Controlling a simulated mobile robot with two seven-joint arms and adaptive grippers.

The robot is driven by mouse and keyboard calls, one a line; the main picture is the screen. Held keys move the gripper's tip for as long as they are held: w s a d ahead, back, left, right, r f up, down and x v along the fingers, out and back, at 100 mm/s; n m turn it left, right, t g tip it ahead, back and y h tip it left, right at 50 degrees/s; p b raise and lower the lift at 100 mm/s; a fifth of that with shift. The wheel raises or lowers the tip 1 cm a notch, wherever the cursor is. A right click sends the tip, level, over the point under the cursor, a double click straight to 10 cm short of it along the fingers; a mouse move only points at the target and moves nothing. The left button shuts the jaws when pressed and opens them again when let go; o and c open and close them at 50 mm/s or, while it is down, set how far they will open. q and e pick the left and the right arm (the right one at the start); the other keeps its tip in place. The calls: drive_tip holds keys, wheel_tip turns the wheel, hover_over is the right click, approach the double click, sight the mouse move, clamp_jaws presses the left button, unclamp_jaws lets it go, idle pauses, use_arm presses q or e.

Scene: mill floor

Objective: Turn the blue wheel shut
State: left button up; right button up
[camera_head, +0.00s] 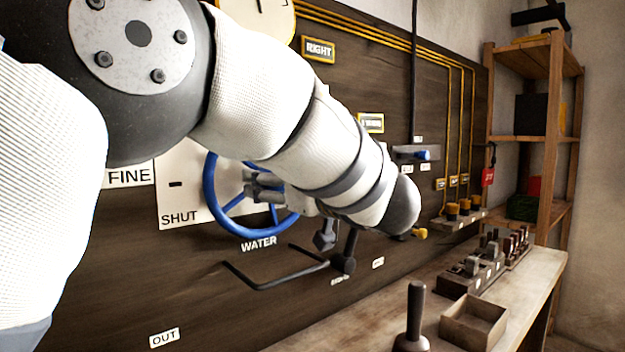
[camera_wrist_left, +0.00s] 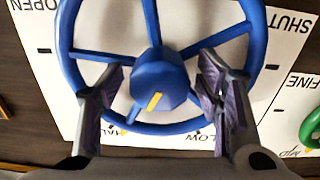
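The blue wheel (camera_head: 209,190) is mounted on a pale dial plate on the dark wall panel, above the WATER label (camera_head: 259,244). It fills much of the left wrist view (camera_wrist_left: 66,40), with its spokes and hub; a short yellow mark (camera_wrist_left: 155,101) lies on the hub. The plate's words SHUT, OPEN and LOW appear upside down there. My left gripper (camera_head: 263,187) is at the wheel, its arm hiding the wheel's upper right. In the left wrist view the gripper (camera_wrist_left: 163,100) is open, its fingers apart on either side of the hub. Contact is unclear.
A green wheel (camera_wrist_left: 311,130) is partly visible beside the plate. A bent dark bar (camera_head: 270,282) and a dark lever (camera_head: 345,258) sit below my left forearm. A bench (camera_head: 400,310) holds an open box (camera_head: 473,320); a wooden shelf (camera_head: 548,140) stands right.

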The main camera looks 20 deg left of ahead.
use_arm(q)
drive_tip(key=c, duration=1.2)
drive_tip(key=shift+o, duration=0.2)
drive_tip(key=shift+n, duration=0.3)
drive_tip(key=n, duration=2.2)
drive_tip(key=shift+r, duration=0.15)
